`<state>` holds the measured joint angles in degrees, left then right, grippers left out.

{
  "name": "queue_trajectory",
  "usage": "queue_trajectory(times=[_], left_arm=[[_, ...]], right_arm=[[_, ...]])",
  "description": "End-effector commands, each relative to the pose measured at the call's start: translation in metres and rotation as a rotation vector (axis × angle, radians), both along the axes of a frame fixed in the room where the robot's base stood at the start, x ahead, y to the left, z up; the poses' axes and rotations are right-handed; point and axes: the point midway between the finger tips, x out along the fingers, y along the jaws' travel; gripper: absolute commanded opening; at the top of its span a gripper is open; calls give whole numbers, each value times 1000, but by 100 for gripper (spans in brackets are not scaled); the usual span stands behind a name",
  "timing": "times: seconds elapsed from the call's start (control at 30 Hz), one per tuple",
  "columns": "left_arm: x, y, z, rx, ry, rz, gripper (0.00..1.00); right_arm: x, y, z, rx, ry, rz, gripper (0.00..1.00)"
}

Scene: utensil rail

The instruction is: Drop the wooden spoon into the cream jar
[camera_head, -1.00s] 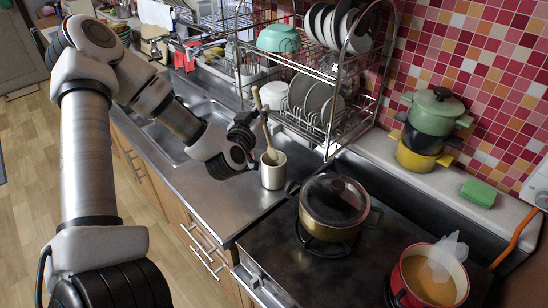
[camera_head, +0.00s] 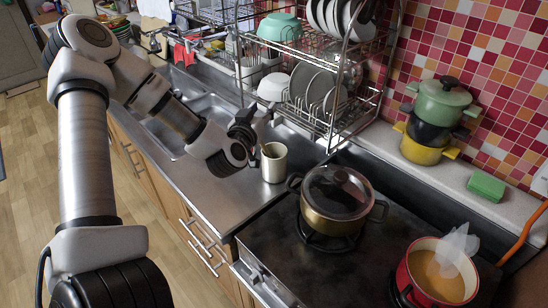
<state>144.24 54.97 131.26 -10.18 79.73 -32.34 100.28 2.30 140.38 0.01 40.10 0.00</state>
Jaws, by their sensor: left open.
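The cream jar (camera_head: 274,170) stands upright on the steel counter, left of the brown pot. A short piece of brown wood, which looks like part of the wooden spoon (camera_head: 268,151), shows at the jar's mouth. The rest of the spoon is hidden, so I cannot tell its full position. My left gripper (camera_head: 258,122) is open, just above and to the left of the jar's rim. My right gripper is out of view.
A wire dish rack (camera_head: 318,122) with plates and bowls stands behind the jar. A lidded brown pot (camera_head: 336,205) and a red pot (camera_head: 436,275) sit on the stove to the right. The counter in front of the jar is clear.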

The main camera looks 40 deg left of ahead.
Motion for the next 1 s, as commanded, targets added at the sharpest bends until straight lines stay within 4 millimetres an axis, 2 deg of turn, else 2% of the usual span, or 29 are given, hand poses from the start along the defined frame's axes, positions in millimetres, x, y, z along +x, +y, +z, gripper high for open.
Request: queue_trajectory(times=[0.3, 0.4, 0.53, 1.0], left_arm=[[1, 0, 69, -3, -7, -1, 42], [1, 0, 85, -2, -4, -1, 42], [1, 0, 92, -1, -1, -1, 42], [1, 0, 92, -1, 0, -1, 42]], right_arm=[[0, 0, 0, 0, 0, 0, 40], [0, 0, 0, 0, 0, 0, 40], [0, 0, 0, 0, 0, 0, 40], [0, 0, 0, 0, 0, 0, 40]])
